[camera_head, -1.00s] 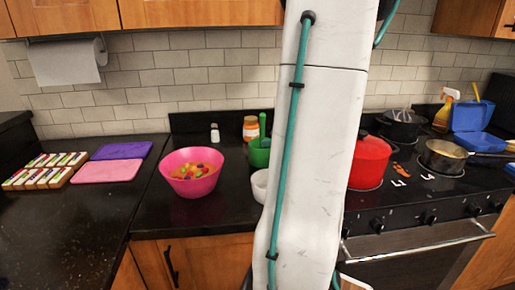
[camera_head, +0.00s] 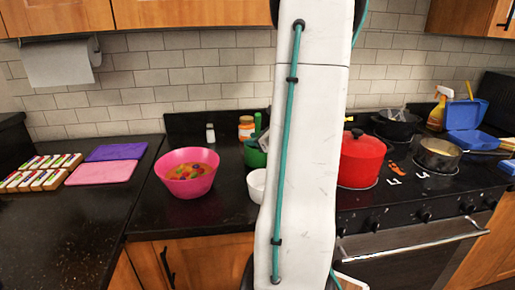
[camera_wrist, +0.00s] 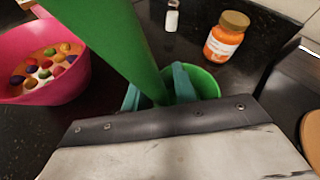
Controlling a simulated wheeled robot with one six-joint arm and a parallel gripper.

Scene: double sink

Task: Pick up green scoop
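The green scoop (camera_wrist: 110,45) shows large in the wrist view, its handle running from the upper left down between my two teal fingers. My gripper (camera_wrist: 160,92) has one finger on each side of the handle, close to it; whether they press on it I cannot tell. The scoop's lower end is hidden by the fingers and gripper body. A green container (camera_wrist: 207,84) sits just behind the fingers. In the head view the scoop handle (camera_head: 257,120) stands up from the green container (camera_head: 254,157), and my arm hides most of the gripper.
A pink bowl (camera_head: 187,184) of colourful pieces stands left of the container, a white bowl (camera_head: 257,185) in front. An orange-labelled jar (camera_head: 246,130) and a small white shaker (camera_head: 210,133) are behind. A red pot (camera_head: 361,160) is on the stove to the right.

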